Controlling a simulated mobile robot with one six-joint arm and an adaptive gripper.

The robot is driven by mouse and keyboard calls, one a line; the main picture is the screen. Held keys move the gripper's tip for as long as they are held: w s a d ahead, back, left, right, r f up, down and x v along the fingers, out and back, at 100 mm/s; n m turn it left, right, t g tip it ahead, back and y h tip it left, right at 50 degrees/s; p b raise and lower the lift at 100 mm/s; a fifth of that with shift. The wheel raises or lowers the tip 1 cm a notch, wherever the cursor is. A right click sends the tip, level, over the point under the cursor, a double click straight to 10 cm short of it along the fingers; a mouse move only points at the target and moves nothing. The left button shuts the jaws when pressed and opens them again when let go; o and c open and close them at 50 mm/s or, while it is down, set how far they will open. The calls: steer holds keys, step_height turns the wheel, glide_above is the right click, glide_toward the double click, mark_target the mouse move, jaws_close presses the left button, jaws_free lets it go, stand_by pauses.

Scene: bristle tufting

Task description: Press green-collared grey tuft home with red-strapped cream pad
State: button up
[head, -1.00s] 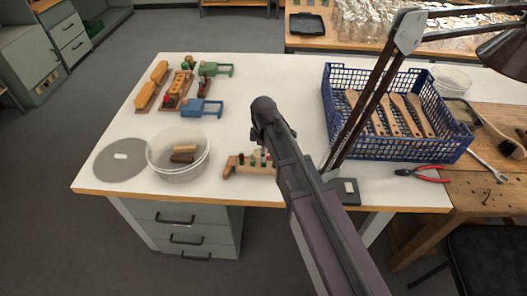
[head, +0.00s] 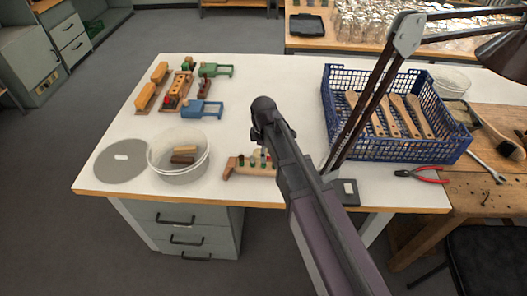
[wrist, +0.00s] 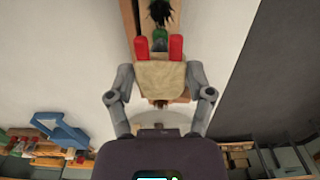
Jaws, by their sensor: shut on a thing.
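My gripper (wrist: 160,78) is shut on the cream pad (wrist: 160,84), one finger at each side. Two red straps (wrist: 176,47) stand at the pad's far edge. A green collar (wrist: 159,37) shows between and just beyond the straps, with a dark tuft (wrist: 160,12) beyond it on the wooden brush block. Whether the pad touches the green collar cannot be told. In the head view the wooden block (head: 232,169) lies near the table's front edge with several small coloured collars. My arm hides the block's right part and the pad there.
A clear bowl (head: 164,167) with cream and brown pieces stands left of the block. Blue and green clamps (head: 207,107) lie farther back. A blue crate (head: 400,150) with wooden handles and a lamp arm (head: 362,95) stand at right. The table's middle back is clear.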

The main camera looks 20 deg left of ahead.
steer(key=shift+r+p, duration=0.4)
stand_by(0.7)
steer(key=shift+r+p, duration=2.4)
steer(key=shift+r, duration=0.05)
